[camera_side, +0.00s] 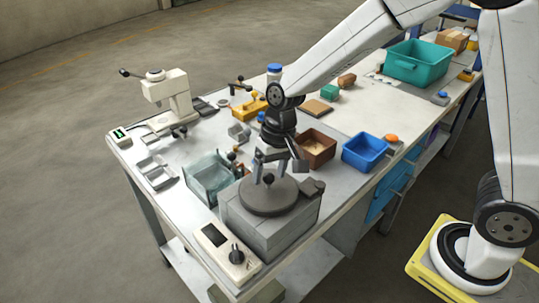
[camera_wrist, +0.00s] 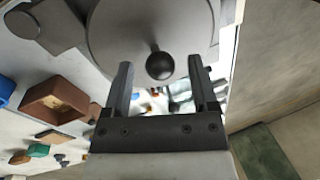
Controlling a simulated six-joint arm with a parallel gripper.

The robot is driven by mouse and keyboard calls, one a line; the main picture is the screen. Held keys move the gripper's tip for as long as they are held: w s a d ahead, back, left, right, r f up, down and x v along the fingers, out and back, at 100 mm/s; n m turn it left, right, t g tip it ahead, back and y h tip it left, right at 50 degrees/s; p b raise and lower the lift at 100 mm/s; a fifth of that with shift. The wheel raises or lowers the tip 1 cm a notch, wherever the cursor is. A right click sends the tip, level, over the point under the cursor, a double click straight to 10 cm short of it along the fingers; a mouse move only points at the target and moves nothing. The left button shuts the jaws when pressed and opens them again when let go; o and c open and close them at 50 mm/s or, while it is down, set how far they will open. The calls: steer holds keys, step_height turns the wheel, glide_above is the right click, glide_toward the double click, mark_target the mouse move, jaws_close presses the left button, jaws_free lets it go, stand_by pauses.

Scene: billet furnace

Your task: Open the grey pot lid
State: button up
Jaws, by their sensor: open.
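The grey pot lid (camera_side: 270,200) is a round disc lying on top of a grey block-shaped furnace (camera_side: 255,230) at the near end of the bench. The lid also fills the upper part of the wrist view (camera_wrist: 115,30). My gripper (camera_side: 272,164) is above the lid, close to the knob. In the wrist view my gripper (camera_wrist: 161,66) is open, and the knob appears between its two fingertips. I cannot tell whether either finger touches it. The lid hides the inside of the pot.
A control box with a black dial (camera_side: 224,248) stands beside the furnace at the front edge. A clear glass-like bin (camera_side: 205,178) is close on the left. A brown bin (camera_side: 319,147) and a blue bin (camera_side: 364,151) stand behind to the right. A white press (camera_side: 170,95) is farther left.

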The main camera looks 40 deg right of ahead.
steer(key=shift+f, duration=0.15)
jaws_close()
stand_by(1.4)
